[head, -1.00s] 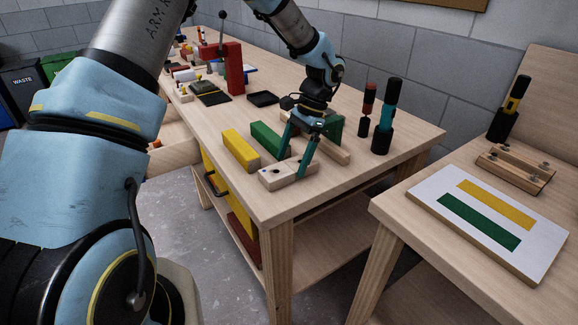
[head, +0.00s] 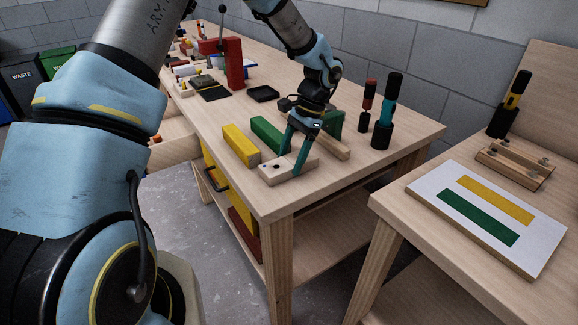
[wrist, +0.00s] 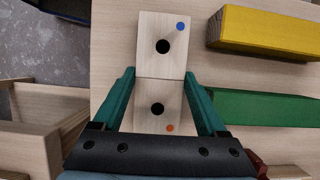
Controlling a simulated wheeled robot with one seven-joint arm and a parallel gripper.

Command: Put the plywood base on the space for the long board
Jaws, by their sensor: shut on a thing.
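The plywood base (head: 272,173) is a pale wooden block with dark round holes. It lies near the front edge of the long workbench. In the wrist view the base (wrist: 163,75) has two holes, a blue dot, an orange dot and a line across its middle. My gripper (wrist: 165,90) has its teal fingers on both sides of it and is shut on it. In the head view my gripper (head: 287,165) points down at the base. A white panel (head: 453,230) with a yellow and a green strip lies on the right table. No long board is clearly identifiable.
A yellow batten (head: 240,145) and a green batten (head: 267,135) lie beside the base. A pale batten (head: 330,143) lies behind my gripper. A wooden rack (head: 515,165) stands behind the panel.

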